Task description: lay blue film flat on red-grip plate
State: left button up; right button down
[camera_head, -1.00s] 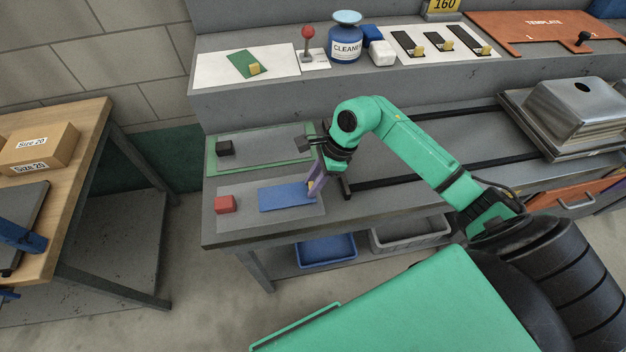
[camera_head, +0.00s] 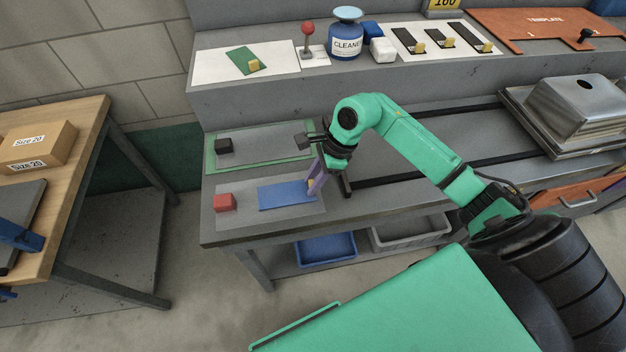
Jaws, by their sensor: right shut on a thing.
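The blue film (camera_head: 284,196) lies on the grey plate (camera_head: 245,216) that carries a red grip (camera_head: 225,202) at its left end. The film looks flat and sits to the right of the red grip. My right gripper (camera_head: 314,186) is at the film's right end, shut on a small yellowish tab (camera_head: 310,184) there. The gripper's fingers partly hide the tab and the film's right edge. I cannot tell whether the film's right end is touching the plate. My left gripper does not show.
Behind is a green-edged plate (camera_head: 211,164) with a black grip (camera_head: 224,145). On the upper shelf are a green film (camera_head: 243,64), a red-knobbed lever (camera_head: 308,32) and a cleaner bottle (camera_head: 346,42). Blue (camera_head: 326,250) and grey bins sit below the bench.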

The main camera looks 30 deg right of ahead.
jog(key=shift+f+b, duration=0.25)
jog(key=shift+b, duration=0.1)
dwell(0.3)
grip_release()
dwell(0.5)
jog(key=shift+r, duration=0.1)
jog(key=shift+r+p, duration=2)
jog(key=shift+r, duration=1.45)
